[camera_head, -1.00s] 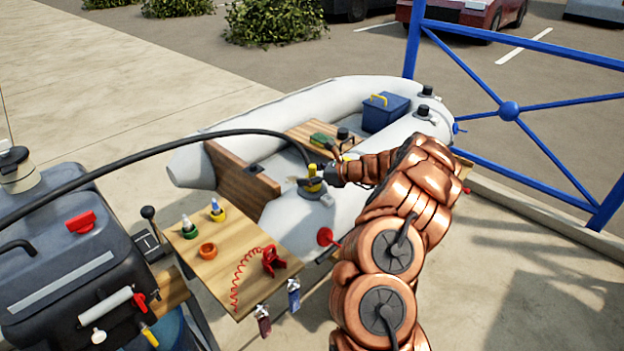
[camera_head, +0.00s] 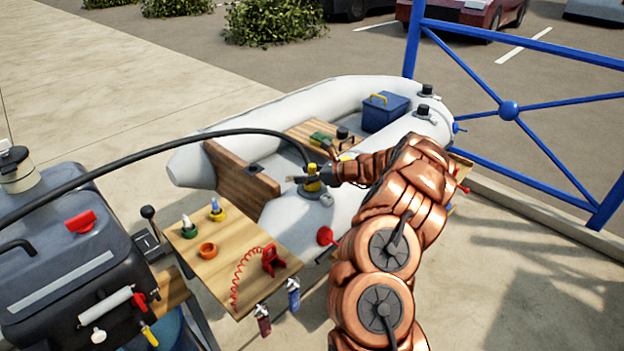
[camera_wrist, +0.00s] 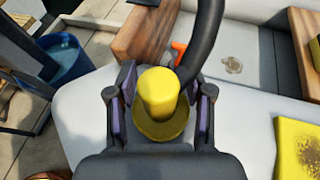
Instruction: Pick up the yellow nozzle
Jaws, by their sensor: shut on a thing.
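The yellow nozzle (camera_head: 312,183) is at the end of a black hose (camera_head: 245,131), low over the near grey-white tube of the inflatable boat (camera_head: 290,219). My gripper (camera_head: 313,179) is at the nozzle, reaching in from the right. In the wrist view the yellow nozzle (camera_wrist: 160,104) stands between the two fingers of my gripper (camera_wrist: 160,112), which are shut on it from both sides. The hose (camera_wrist: 204,40) rises from it toward the top of the picture. The nozzle's lower end is hidden, so I cannot tell if it touches the boat's valve.
A wooden side table (camera_head: 229,268) holds small bottles, an orange ring (camera_head: 207,250) and a red clip with a coiled cord. A dark pump case (camera_head: 60,270) stands at the left. A blue box (camera_head: 386,112) sits in the boat. A blue railing (camera_head: 509,111) stands at the right.

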